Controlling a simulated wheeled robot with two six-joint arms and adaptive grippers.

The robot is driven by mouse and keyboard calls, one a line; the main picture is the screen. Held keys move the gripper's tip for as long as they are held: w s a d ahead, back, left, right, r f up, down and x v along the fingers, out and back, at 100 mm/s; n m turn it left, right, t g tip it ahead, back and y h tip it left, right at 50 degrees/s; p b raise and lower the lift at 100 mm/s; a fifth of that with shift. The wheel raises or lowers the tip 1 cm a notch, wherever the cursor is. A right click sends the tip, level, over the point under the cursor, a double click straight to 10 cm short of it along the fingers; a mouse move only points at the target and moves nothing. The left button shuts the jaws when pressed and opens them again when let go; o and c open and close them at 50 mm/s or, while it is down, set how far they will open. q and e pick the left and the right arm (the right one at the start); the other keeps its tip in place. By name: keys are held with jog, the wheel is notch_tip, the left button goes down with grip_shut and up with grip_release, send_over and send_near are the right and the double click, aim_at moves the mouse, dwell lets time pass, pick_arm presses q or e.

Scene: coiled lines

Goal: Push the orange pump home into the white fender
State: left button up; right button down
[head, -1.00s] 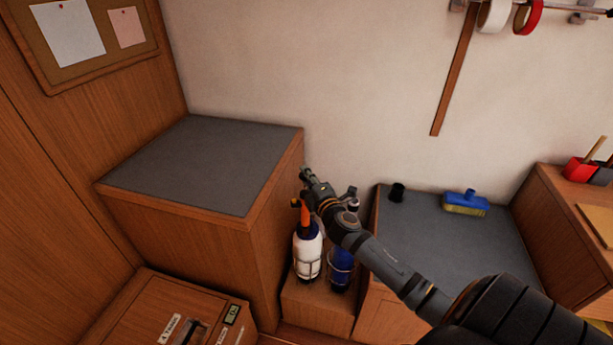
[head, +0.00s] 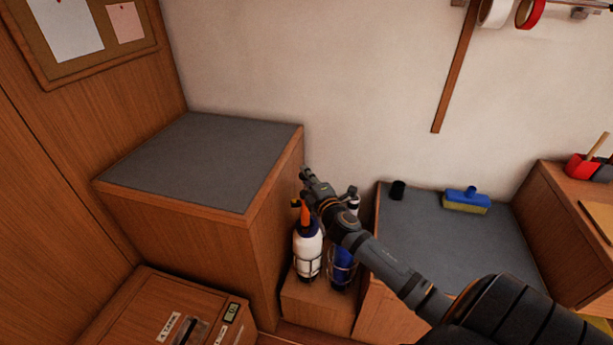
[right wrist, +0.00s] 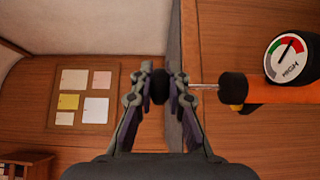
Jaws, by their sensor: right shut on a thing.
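The orange pump (head: 304,213) stands in the top of the white fender (head: 307,244), which has a dark blue end and sits upright in a wire holder. My right gripper (head: 306,173) is above the pump. In the right wrist view, my right gripper (right wrist: 160,87) is shut on the pump's black handle. A short bare metal rod (right wrist: 205,86) runs from the handle to the black collar (right wrist: 232,86) of the orange barrel (right wrist: 275,93). A round gauge (right wrist: 289,57) marked HIGH shows beside the barrel. The pump's tip inside the fender is hidden. My left gripper is not in view.
A blue fender (head: 342,268) stands close on the right, partly behind my right arm. A tall grey-topped cabinet (head: 205,160) is close on the left. A grey-topped bench (head: 450,245) holds a black cup (head: 398,190) and a blue brush (head: 466,201).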

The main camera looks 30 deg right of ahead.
jog(key=c, duration=1.3)
grip_release()
jog(key=shift+o, duration=0.2)
jog(key=shift+s, duration=0.1)
jog(key=s+a, duration=0.2)
jog(key=s, duration=0.9)
jog(key=shift+s, duration=0.35)
